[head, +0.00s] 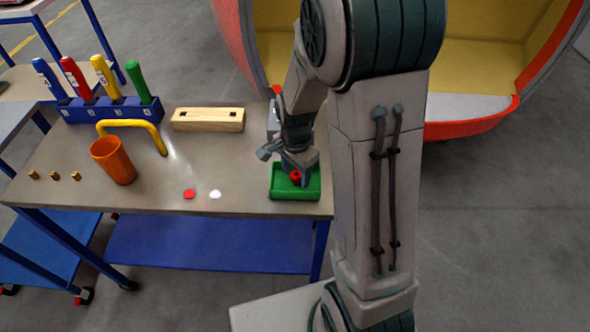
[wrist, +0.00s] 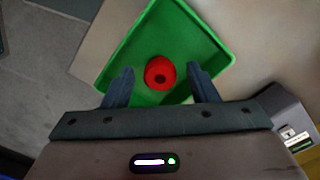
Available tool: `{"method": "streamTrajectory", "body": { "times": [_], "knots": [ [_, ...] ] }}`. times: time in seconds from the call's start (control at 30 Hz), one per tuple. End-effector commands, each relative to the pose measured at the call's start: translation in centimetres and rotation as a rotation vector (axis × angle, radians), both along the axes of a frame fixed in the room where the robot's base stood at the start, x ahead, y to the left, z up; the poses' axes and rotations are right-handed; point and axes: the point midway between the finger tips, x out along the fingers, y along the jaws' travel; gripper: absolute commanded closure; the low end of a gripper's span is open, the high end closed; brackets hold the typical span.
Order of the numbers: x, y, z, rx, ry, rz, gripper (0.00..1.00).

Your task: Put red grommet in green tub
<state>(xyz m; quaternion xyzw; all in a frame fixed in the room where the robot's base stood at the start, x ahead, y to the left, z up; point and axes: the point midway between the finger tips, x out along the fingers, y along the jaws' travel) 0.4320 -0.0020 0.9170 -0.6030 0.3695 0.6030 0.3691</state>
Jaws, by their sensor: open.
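The red grommet (head: 295,176) is a small red ring with a dark hole, inside the green tub (head: 283,194) at the table's right end. In the wrist view the grommet (wrist: 160,73) lies on the green floor of the tub (wrist: 118,56), apart from its walls. My gripper (wrist: 160,85) is open above the tub. Its two dark fingers stand apart on either side of the grommet, with a gap between each finger and the ring. In the head view my gripper (head: 297,172) partly covers the tub.
Small brass pieces (head: 54,176), a red piece (head: 189,194) and a white piece (head: 215,194) lie near the front.

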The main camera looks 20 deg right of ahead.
Motion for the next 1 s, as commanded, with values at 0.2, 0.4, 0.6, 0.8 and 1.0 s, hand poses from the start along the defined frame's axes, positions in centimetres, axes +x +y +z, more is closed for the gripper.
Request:
{"method": "streamTrajectory", "body": {
  "times": [0.2,0.4,0.6,0.8,1.0],
  "knots": [
    [0.1,0.0,1.3,0.0,-0.004,0.0,0.47],
    [0.1,0.0,5.3,0.001,-0.008,0.0,0.47],
    [0.1,0.0,9.5,0.0,-0.004,0.0,0.47],
    [0.0,0.0,11.9,0.0,-0.002,0.001,0.47],
    [-1.4,0.0,13.5,0.003,-0.03,0.102,0.47]
  ]
}}
